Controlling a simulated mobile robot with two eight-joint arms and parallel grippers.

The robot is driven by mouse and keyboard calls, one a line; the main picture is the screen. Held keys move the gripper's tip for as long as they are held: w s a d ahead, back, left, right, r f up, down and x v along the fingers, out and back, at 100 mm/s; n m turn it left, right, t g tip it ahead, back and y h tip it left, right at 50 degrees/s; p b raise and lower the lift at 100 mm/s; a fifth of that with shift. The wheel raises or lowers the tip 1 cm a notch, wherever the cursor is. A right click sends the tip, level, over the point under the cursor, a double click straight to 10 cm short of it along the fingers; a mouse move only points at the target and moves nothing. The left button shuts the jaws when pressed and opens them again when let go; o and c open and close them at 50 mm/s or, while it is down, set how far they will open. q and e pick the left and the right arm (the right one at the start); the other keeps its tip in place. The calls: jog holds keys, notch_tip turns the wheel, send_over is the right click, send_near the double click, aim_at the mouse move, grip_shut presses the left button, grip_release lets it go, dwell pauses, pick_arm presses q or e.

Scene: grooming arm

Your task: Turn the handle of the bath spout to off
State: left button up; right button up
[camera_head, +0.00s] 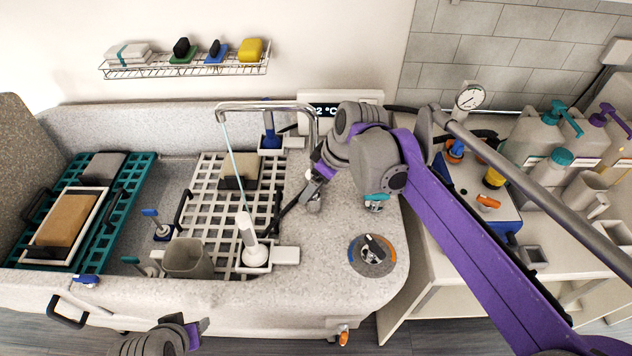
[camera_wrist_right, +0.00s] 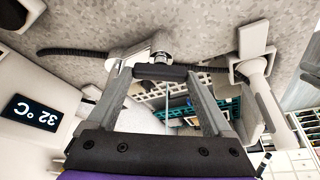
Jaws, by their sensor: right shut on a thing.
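The bath spout (camera_head: 265,107) is a bent chrome pipe over the tub, and a thin pale-blue stream (camera_head: 234,155) runs down from its left end. My right gripper (camera_head: 313,193) is at the tub's right rim, beside a small chrome fitting (camera_head: 314,205). In the right wrist view its fingertips (camera_wrist_right: 165,73) are shut on a short dark bar (camera_wrist_right: 163,72), which looks like the spout's handle. A chrome piece (camera_wrist_right: 160,57) shows just behind the bar. In the head view the gripper and arm largely hide the handle. My left gripper is outside the views; only a left arm link shows.
A temperature display (camera_head: 325,110) stands behind the spout. A round orange-and-blue dial (camera_head: 372,255) and a teal lever (camera_head: 376,197) are on the right rim. A dark ribbed hose (camera_wrist_right: 75,51) lies near the handle.

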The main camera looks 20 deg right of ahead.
jog(key=m+h, duration=0.1)
jog(key=m, duration=0.2)
jog(key=m+t+h, duration=0.1)
jog(key=m, duration=0.2)
jog(key=shift+a+p, duration=0.2)
jog(key=shift+p, duration=0.2)
jog(key=m+h, duration=0.1)
jog(key=m, duration=0.1)
jog(key=m+h, duration=0.1)
jog(key=m, duration=0.2)
jog(key=shift+a+p, duration=0.1)
jog(key=shift+p, duration=0.2)
jog(key=shift+m, duration=0.3)
jog(key=o, duration=1.1)
jog(key=shift+o, duration=0.2)
jog(key=v, duration=1.1)
jog(key=shift+p, duration=0.3)
jog(key=shift+f, duration=0.1)
